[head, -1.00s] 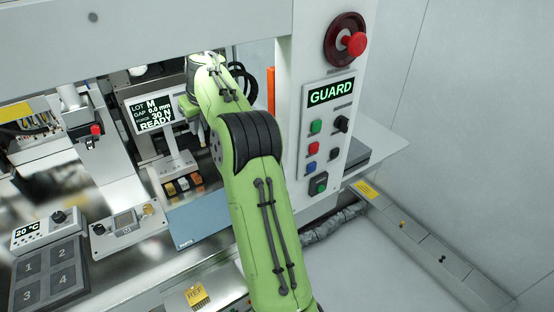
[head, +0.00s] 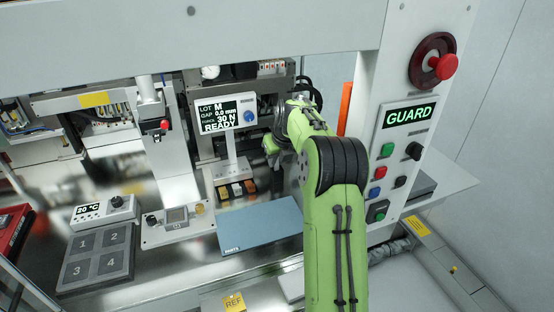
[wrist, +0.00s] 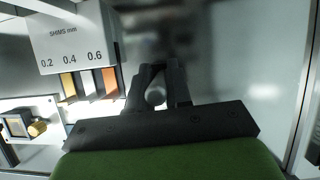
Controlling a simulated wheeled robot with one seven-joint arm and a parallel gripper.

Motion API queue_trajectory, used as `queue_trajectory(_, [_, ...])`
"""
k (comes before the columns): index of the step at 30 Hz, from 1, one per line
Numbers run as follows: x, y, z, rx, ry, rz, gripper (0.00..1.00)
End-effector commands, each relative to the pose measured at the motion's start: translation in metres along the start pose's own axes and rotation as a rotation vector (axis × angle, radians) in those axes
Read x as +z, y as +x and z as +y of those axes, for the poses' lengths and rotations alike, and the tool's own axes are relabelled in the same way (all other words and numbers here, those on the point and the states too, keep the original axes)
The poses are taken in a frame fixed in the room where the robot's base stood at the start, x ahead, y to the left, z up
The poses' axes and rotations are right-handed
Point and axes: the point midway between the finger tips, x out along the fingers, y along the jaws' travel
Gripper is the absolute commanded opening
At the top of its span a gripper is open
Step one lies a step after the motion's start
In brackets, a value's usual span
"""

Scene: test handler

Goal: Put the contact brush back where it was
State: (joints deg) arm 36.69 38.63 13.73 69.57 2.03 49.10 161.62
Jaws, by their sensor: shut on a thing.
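My gripper (wrist: 163,78) is shut on a small grey rounded thing, which I take to be the contact brush (wrist: 155,97). Only its pale end shows between the two dark fingers; the rest is hidden or blurred. In the head view my gripper (head: 271,148) is behind my green arm, right of the READY display, and the brush cannot be made out there. No empty holder for the brush is clearly visible.
A shim block (wrist: 75,38) with coloured strips stands close left of my gripper. The READY display (head: 228,115) rises behind the shims. A blue-grey mat (head: 260,226) lies clear in front. The GUARD panel (head: 408,115) stands to the right.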

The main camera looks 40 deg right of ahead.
Motion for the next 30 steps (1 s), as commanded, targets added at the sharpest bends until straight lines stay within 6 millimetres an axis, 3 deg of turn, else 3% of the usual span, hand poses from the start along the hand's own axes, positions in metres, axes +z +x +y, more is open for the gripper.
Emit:
queue_trajectory(5, [-0.002, 0.004, 0.0, 0.0, 0.0, 0.0, 0.0])
queue_trajectory(6, [-0.002, 0.003, 0.0, 0.0, 0.0, 0.0, 0.23])
queue_trajectory(10, [-0.002, 0.003, -0.001, -0.001, 0.001, 0.0, 0.43])
queue_trajectory(20, [0.001, -0.001, 0.0, -0.001, 0.0, 0.0, 0.44])
queue_trajectory(23, [0.002, -0.016, -0.001, -0.002, 0.001, -0.004, 0.44])
queue_trajectory(30, [0.001, -0.082, -0.001, -0.003, 0.002, -0.005, 0.44])
